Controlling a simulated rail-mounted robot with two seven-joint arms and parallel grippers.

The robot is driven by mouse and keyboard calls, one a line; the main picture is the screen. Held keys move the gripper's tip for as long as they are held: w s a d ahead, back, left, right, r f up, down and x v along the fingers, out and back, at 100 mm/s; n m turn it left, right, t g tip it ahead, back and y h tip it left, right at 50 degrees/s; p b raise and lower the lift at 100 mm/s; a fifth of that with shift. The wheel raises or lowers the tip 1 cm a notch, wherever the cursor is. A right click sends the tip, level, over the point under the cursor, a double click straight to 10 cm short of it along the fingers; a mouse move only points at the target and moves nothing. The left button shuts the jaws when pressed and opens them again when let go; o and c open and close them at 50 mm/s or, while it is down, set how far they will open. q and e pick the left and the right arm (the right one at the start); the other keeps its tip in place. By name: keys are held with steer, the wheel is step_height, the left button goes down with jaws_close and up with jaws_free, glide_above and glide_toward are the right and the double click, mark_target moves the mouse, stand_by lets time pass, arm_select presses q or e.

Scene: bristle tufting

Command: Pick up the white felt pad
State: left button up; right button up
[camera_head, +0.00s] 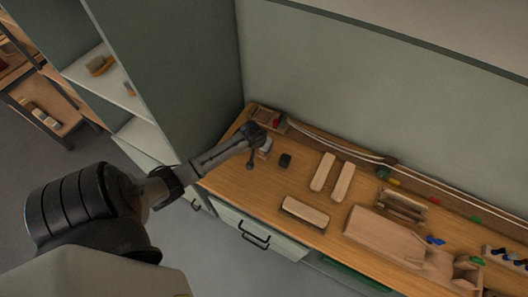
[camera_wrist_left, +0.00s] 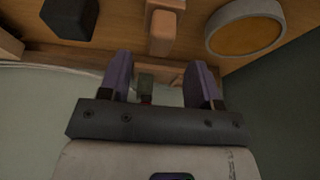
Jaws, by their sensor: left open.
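I cannot pick out the white felt pad with certainty in either view. My left gripper (camera_head: 258,150) is at the far left end of the wooden bench (camera_head: 228,181), near the back corner. In the left wrist view its two purple fingers (camera_wrist_left: 160,66) stand apart, with nothing held between them. Beyond the fingertips lies a pinkish-brown block (camera_wrist_left: 161,32). A small grey-green piece (camera_wrist_left: 146,88) with a red bit shows between the fingers, farther off. The arm and gripper hide part of the bench corner. My right gripper is in neither view.
A dark block (camera_head: 285,160) lies right of the gripper, also in the wrist view (camera_wrist_left: 70,17). A round pale-rimmed tin (camera_wrist_left: 245,30) is at the wrist view's right. Two pale wooden bars (camera_head: 323,172) and a brush block (camera_head: 305,212) lie farther right. A tall cabinet (camera_head: 190,85) stands left.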

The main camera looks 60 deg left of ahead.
arm_select(q)
steer(key=x, duration=0.4)
steer(key=shift+s+d+f+b, duration=0.1)
steer(key=shift+f+b, duration=0.1)
steer(key=shift+b, duration=0.2)
steer(key=shift+f, duration=0.3)
steer(key=shift+c, duration=0.3)
steer(key=c, duration=0.9)
steer(key=shift+r, duration=0.15)
steer(key=shift+c, duration=0.2)
step_height(320, 180, up, 4)
steer(key=shift+r+p, duration=0.15)
steer(key=shift+p, duration=0.25)
steer(key=shift+s+d+r+p, duration=0.25)
steer(key=shift+s+d+r, duration=0.65)
steer(key=shift+d, duration=0.85)
steer(key=shift+s+d+r+p, duration=0.3)
steer(key=shift+s+d+r, duration=0.2)
steer(key=shift+d+r, duration=1)
steer(key=shift+s+d+r+p, duration=0.25)
steer(key=shift+s+d+r, duration=0.55)
steer(key=shift+d, duration=1.25)
